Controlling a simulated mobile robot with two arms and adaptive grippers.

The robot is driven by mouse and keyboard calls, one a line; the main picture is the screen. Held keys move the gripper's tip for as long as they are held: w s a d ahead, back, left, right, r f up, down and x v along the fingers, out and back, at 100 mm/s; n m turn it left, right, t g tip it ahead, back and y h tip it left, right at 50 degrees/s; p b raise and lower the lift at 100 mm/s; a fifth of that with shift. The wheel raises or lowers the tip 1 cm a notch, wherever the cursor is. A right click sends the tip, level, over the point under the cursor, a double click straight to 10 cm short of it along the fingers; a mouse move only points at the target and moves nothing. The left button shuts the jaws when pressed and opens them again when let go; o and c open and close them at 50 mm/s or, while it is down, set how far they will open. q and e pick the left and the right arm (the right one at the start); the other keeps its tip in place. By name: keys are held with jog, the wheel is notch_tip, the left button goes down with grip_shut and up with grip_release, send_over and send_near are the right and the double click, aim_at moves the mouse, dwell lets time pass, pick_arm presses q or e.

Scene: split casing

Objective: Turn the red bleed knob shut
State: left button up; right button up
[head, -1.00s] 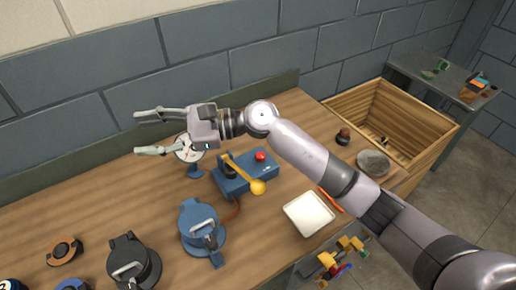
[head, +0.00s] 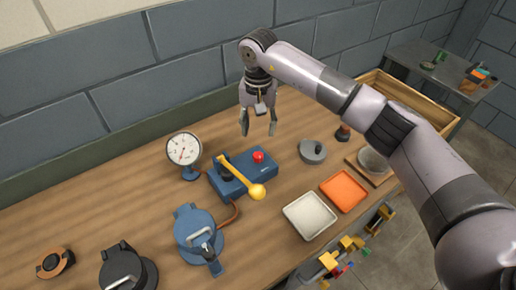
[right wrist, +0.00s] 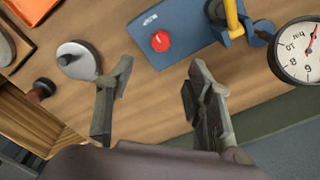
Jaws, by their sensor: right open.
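The red bleed knob (head: 258,157) sits on top of the blue pump base (head: 262,173), near its right end. It also shows in the right wrist view (right wrist: 161,41), beyond the fingertips. A yellow lever (head: 240,175) with a ball end lies across the base. My right gripper (head: 258,133) points down above and behind the knob, open and empty. In the right wrist view its fingers (right wrist: 160,75) stand wide apart with bare table between them. The knob is apart from both fingers. My left gripper is not in view.
A pressure gauge (head: 184,149) stands left of the base. A blue lidded casing (head: 199,234) is in front, joined by a hose. A grey lidded pot (head: 312,151), a white tray (head: 309,215) and an orange tray (head: 344,190) lie to the right. A wall runs behind.

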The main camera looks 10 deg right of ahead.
aim_at(258, 155)
notch_tip(258, 155, down, 10)
jog(key=p, duration=0.2)
jog(key=shift+r+p, duration=0.1)
jog(key=shift+p, duration=0.3)
jog(key=shift+f, duration=0.65)
jog(key=shift+c, duration=0.4)
grip_shut()
